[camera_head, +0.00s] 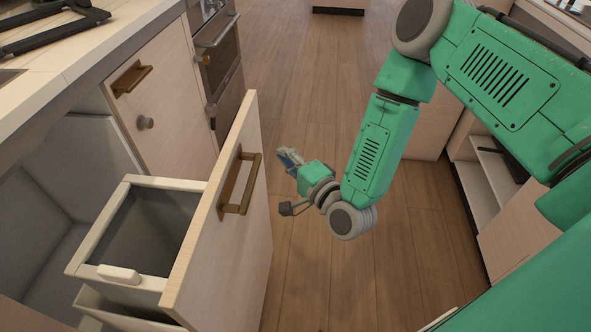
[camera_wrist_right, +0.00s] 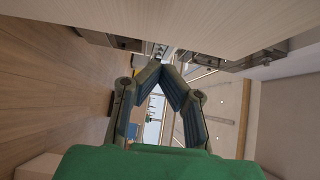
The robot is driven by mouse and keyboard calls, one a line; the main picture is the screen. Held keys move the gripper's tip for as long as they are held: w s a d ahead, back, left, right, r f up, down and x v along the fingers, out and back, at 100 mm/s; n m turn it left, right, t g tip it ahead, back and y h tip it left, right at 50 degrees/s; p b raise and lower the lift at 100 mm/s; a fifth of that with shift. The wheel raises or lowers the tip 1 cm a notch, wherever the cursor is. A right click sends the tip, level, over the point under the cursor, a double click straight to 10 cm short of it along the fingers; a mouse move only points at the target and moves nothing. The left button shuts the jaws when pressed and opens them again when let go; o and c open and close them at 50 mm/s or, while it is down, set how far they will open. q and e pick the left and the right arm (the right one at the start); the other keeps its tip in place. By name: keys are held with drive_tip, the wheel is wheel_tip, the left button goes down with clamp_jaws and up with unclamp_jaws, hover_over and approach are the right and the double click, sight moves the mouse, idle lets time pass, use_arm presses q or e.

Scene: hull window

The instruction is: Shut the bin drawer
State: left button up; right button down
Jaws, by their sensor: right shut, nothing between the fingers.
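The bin drawer (camera_head: 226,215) is pulled out from under the counter at the left of the head view. Its pale wood front panel stands upright and carries a bronze bar handle (camera_head: 240,183). Behind the panel sits a grey bin (camera_head: 150,235) with a cream rim, open on top and looking empty. My right gripper (camera_head: 286,157) is on the outer side of the panel, to the right of the handle and apart from it. In the right wrist view its fingers (camera_wrist_right: 162,70) meet at the tips, with nothing between them. My left gripper is not shown.
A cabinet door (camera_head: 160,85) with handle and knob stands beyond the drawer, then an oven (camera_head: 218,60). The countertop (camera_head: 60,65) runs above the drawer bay. Open shelves (camera_head: 490,190) are at the right. The wood floor (camera_head: 320,270) between is clear.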

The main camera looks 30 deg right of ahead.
sight(258, 144)
drive_tip(key=w, duration=0.1)
drive_tip(key=w+a, duration=0.1)
drive_tip(key=w, duration=0.1)
drive_tip(key=shift+a+f+b, duration=0.15)
drive_tip(key=shift+a+b, duration=0.15)
drive_tip(key=shift+b, duration=0.1)
drive_tip(key=shift+w+a, duration=0.2)
drive_tip(key=shift+a, duration=0.05)
drive_tip(key=shift+w+a, duration=0.15)
drive_tip(key=shift+a, duration=0.5)
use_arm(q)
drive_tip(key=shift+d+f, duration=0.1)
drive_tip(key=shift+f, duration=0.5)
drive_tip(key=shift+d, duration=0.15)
use_arm(e)
drive_tip(key=shift+w, duration=0.1)
